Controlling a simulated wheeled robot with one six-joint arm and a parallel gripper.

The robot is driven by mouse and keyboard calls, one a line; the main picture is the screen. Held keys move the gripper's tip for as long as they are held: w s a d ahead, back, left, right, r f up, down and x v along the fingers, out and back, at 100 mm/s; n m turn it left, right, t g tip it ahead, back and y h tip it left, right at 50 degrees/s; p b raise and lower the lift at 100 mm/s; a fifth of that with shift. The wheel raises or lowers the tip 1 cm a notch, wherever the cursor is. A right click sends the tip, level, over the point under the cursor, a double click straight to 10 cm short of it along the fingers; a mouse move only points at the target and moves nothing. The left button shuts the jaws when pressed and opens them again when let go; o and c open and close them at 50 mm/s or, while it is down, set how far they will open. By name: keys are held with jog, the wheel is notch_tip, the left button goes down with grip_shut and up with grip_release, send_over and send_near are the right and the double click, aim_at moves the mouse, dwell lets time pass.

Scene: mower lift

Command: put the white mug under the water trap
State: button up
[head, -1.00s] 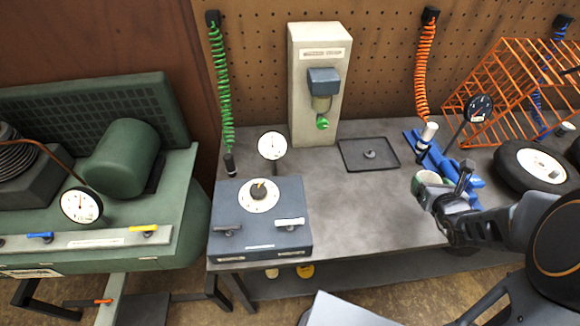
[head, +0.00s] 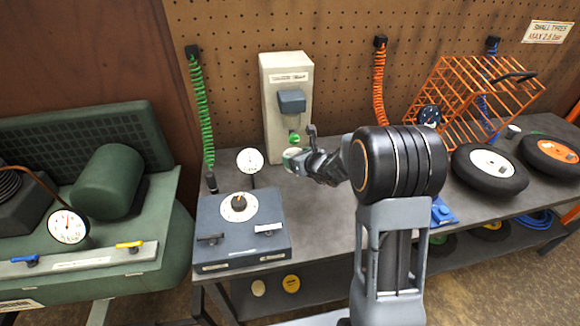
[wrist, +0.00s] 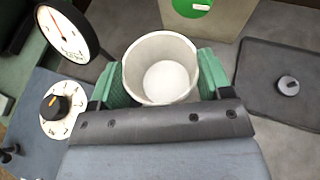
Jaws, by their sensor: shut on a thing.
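The white mug (head: 291,160) is held in my gripper (head: 303,163). In the wrist view the mug (wrist: 162,72) is upright, empty and open at the top, with a green finger pad against each side. The water trap (head: 292,112) hangs on a pale upright box at the back of the bench and ends in a green drain knob (head: 294,137). In the head view the mug shows just below that knob. In the wrist view the green knob (wrist: 192,6) is beyond the mug's far rim, so the mug seems a little in front of it.
A blue-grey control box (head: 240,225) with a dial gauge (head: 250,161) stands left of the mug. A dark tray (wrist: 285,60) with a grey knob lies to the right in the wrist view. An orange cage (head: 470,95) and tyres (head: 490,168) are farther right.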

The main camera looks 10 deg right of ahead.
jog(key=w+f+p, duration=0.1)
jog(key=w+f, duration=0.1)
jog(key=w, duration=0.1)
jog(key=w+f, duration=0.3)
jog(key=w, duration=0.1)
jog(key=w+d+f+p, duration=0.1)
jog(key=w+f, duration=0.2)
jog(key=shift+w+d+p, duration=0.1)
jog(key=shift+w+p, duration=0.25)
jog(key=shift+w, duration=0.05)
jog(key=f, duration=0.1)
jog(key=f+p, duration=0.1)
jog(key=shift+w+f, duration=0.25)
jog(key=shift+f, duration=0.7)
jog(key=shift+f, duration=0.15)
jog(key=o, duration=0.9)
